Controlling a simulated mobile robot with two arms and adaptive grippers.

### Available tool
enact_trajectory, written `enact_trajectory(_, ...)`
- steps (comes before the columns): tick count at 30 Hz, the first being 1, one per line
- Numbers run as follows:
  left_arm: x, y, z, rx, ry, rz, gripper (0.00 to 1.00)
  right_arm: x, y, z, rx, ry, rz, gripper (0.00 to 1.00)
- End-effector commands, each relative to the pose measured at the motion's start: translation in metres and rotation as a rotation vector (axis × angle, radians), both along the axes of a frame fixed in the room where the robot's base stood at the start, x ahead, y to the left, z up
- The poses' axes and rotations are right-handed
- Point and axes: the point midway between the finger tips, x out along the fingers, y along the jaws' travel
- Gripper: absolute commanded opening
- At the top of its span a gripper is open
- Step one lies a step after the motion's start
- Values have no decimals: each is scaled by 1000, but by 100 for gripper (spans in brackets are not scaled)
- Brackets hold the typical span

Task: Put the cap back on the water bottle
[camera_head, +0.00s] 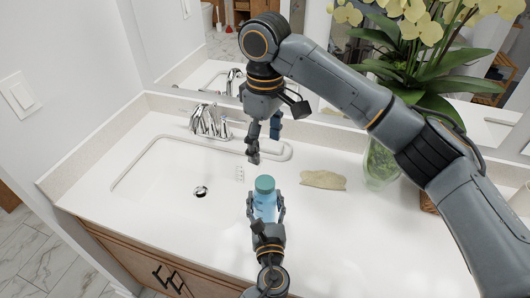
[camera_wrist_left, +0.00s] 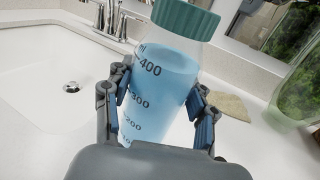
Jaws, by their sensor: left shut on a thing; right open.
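The water bottle (camera_head: 265,207) is clear with blue liquid and stands upright near the sink's right edge. It also fills the middle of the left wrist view (camera_wrist_left: 160,85), where its measure marks show. The teal cap (camera_head: 265,184) sits on top of the bottle's neck; it shows in the left wrist view (camera_wrist_left: 186,18) too. I cannot tell whether it is screwed tight. My left gripper (camera_head: 265,212) is shut on the bottle, one finger on each side of its body. My right gripper (camera_head: 264,144) is open and empty, pointing down above and behind the cap, apart from it.
The sink (camera_head: 165,185) with its faucet (camera_head: 212,122) lies to the left. A flat tan piece (camera_head: 323,180) lies right of the bottle. A glass vase (camera_head: 380,165) with yellow orchids stands farther right, near the mirror. The counter's front right is clear.

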Motion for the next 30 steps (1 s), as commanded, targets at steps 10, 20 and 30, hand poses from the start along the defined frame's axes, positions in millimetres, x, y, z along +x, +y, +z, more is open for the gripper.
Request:
enact_trajectory(10, 0, 0, 0, 1, 0, 1, 66, 0, 0, 2, 0, 0, 0, 71)
enact_trajectory(20, 0, 0, 0, 0, 0, 0, 83, 0, 0, 2, 0, 0, 0, 71)
enact_trajectory(30, -32, -2, -2, 0, 4, -1, 83, 0, 0, 1, 0, 0, 0, 71)
